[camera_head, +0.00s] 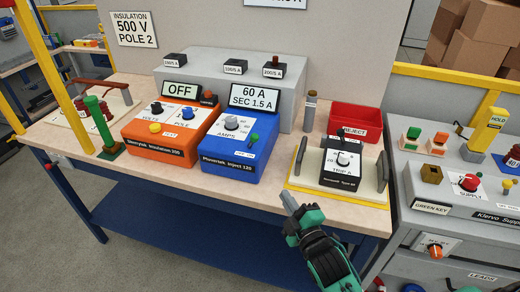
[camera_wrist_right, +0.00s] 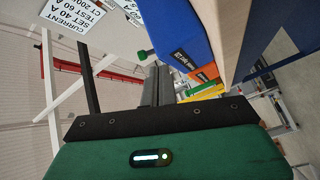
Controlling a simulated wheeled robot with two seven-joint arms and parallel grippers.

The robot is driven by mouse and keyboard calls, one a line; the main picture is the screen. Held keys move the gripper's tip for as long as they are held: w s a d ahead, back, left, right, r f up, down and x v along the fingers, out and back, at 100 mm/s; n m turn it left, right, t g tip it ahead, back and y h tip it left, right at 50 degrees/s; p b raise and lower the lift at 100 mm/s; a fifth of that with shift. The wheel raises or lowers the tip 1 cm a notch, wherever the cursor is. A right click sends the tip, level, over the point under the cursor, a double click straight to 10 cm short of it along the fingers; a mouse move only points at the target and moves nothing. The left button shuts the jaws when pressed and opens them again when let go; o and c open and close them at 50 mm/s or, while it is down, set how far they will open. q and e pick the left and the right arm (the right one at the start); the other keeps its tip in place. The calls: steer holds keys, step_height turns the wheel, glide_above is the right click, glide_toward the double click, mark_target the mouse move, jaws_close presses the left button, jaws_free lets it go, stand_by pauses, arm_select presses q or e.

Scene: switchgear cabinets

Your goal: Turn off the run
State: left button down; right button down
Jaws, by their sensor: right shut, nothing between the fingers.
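The blue Inject 120 box (camera_head: 230,150) stands on the bench. Its display (camera_head: 255,96) reads 60 A, SEC 1.5 A. It carries a grey AMPS dial (camera_head: 231,122) and a green-tipped lever (camera_head: 254,137) by a small white label too small to read for sure. In the right wrist view the blue box (camera_wrist_right: 178,35) shows its side, with the green tip (camera_wrist_right: 142,55) sticking out. My right gripper (camera_head: 289,198) is shut and empty in front of the bench edge, below and right of the blue box, apart from it. Its fingers (camera_wrist_right: 157,82) point towards the box. My left gripper is not in view.
An orange insulation tester (camera_head: 160,148) with display OFF stands left of the blue box. A black TRIP A relay (camera_head: 341,165) with grey handles is on the right, before a red REJECT tray (camera_head: 355,118). A grey supply console (camera_head: 440,190) stands further right.

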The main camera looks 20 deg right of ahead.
mark_target(256, 141)
steer(key=r, duration=0.1)
steer(key=r+n+t, duration=0.1)
steer(key=r+n+t+y, duration=0.1)
steer(key=shift+w+a, duration=0.35)
steer(key=shift+w, duration=0.05)
steer(key=shift+n, duration=0.3)
steer(key=p+x, duration=0.4)
steer(key=x, duration=0.9)
steer(key=shift+s+r, duration=0.1)
steer(key=shift+r, duration=0.05)
steer(key=shift+w+a, duration=0.1)
steer(key=shift+w, duration=0.45)
